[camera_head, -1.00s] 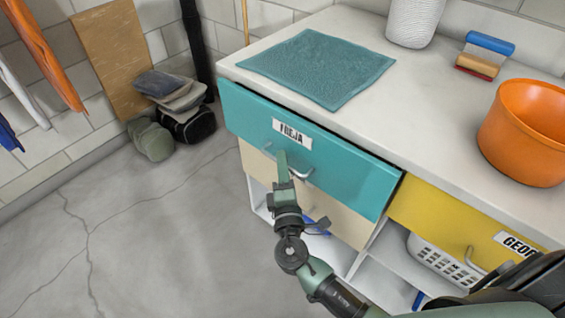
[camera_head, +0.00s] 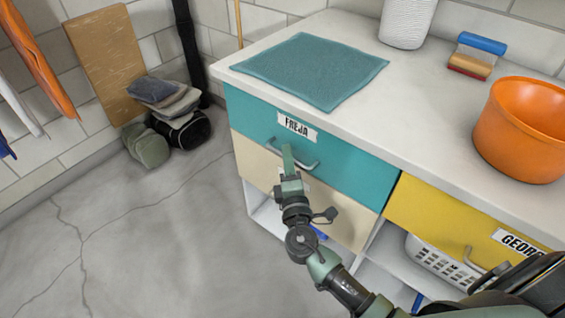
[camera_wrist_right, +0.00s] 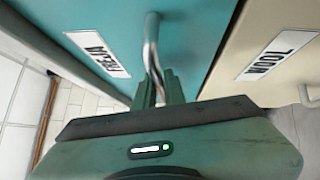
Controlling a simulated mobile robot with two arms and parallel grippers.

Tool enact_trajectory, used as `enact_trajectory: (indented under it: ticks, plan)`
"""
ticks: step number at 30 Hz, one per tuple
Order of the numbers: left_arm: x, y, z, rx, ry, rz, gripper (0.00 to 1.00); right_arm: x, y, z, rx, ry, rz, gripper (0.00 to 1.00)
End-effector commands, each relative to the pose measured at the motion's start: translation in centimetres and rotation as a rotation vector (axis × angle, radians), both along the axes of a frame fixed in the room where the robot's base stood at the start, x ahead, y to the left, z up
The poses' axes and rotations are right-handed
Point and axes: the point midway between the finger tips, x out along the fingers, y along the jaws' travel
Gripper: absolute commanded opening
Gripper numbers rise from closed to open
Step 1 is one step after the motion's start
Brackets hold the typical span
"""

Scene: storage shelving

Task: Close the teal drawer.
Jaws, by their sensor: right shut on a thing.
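The teal drawer (camera_head: 345,165) carries a label reading FREJA and a curved metal handle. Its front sits flush under the white countertop, with no gap showing. My right gripper (camera_head: 289,160) is at the handle, and in the right wrist view its fingers (camera_wrist_right: 160,85) are shut on the handle (camera_wrist_right: 151,45). The teal drawer front also fills the upper middle of the right wrist view (camera_wrist_right: 190,40). My left gripper is not in view.
A cream drawer (camera_head: 345,220) lies below and a yellow drawer (camera_head: 430,215) to the right. Bags (camera_head: 170,110) lie on the floor at left.

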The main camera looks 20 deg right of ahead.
Motion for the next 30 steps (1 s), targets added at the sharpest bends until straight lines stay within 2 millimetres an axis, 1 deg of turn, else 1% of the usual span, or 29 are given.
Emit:
enact_trajectory:
  ticks: [1,6,7,8,14,17,20,23,27,30]
  plan:
    - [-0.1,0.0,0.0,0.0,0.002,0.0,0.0,0.0,-0.4,0.0,-0.001,0.0,-0.007,0.0]
    - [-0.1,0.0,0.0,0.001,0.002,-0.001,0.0,0.1,-0.4,0.1,-0.002,-0.001,-0.009,0.0]
    - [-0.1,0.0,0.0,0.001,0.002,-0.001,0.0,0.1,-0.5,0.1,-0.002,-0.001,-0.01,0.16]
    - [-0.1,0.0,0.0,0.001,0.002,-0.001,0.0,0.1,-0.5,0.1,-0.002,-0.001,-0.01,0.19]
    - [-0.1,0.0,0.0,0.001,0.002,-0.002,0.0,0.1,-0.4,0.1,-0.001,-0.002,-0.009,0.19]
    - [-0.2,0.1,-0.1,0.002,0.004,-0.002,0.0,-0.3,-0.3,0.0,-0.002,-0.001,-0.008,0.19]
    - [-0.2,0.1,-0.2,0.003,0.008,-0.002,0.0,-1.6,0.0,-0.3,-0.001,0.0,-0.006,0.19]
    - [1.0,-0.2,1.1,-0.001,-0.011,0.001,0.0,-3.3,0.5,-0.6,-0.002,0.001,-0.006,0.19]
    - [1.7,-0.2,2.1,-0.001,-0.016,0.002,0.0,-5.6,1.1,-0.9,-0.001,-0.001,-0.006,0.19]
    - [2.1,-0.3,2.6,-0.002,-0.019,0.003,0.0,-6.7,1.4,-1.0,-0.002,-0.001,-0.005,0.19]
